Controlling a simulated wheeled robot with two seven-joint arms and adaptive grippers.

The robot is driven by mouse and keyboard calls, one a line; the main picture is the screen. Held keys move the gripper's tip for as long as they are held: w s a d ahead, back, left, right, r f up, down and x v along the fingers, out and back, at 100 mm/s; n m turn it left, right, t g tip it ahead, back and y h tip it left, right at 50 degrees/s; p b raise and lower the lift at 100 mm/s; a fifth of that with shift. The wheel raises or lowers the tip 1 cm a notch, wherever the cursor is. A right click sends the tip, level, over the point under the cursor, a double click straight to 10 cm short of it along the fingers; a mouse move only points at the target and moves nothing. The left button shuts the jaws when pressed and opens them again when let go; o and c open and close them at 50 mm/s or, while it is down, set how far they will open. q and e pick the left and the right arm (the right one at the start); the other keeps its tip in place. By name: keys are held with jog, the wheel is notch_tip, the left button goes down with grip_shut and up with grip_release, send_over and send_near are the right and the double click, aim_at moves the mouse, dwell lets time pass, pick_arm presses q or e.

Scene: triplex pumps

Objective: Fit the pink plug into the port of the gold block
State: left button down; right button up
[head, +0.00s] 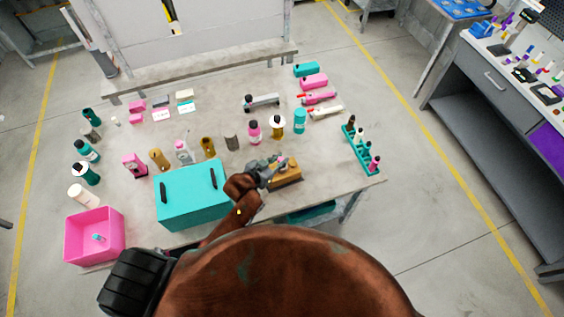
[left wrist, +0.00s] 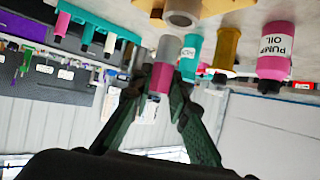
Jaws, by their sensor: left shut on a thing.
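The gold block (head: 289,176) stands near the front edge of the table, right of the teal box. My left gripper (head: 274,166) is just above and beside it. In the left wrist view its two fingers (left wrist: 160,77) are shut on the pink plug (left wrist: 160,82), whose grey end (left wrist: 169,48) points away from the fingers. Beyond that end is a round grey port piece (left wrist: 183,12), partly cut off by the frame's top edge. The plug's end looks close to it but apart. My right gripper is not in view.
A teal box (head: 190,197) with black handles stands left of my left gripper, and a pink bin (head: 95,235) sits at the front left. A teal rack (head: 362,150) with small bottles is at the right. Several bottles stand behind the block.

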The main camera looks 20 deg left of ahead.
pick_arm(q)
jog(key=shift+w+f, duration=1)
jog(key=shift+f, duration=0.1)
jog(key=shift+w+f+p, duration=0.15)
jog(key=shift+f+p, duration=0.2)
jog(key=shift+f, duration=1.4)
jog(key=shift+f, duration=0.15)
jog(key=c, duration=1.8)
grip_release()
jog(key=shift+c, duration=0.2)
jog(key=v, duration=1.2)
jog(key=shift+b, duration=0.3)
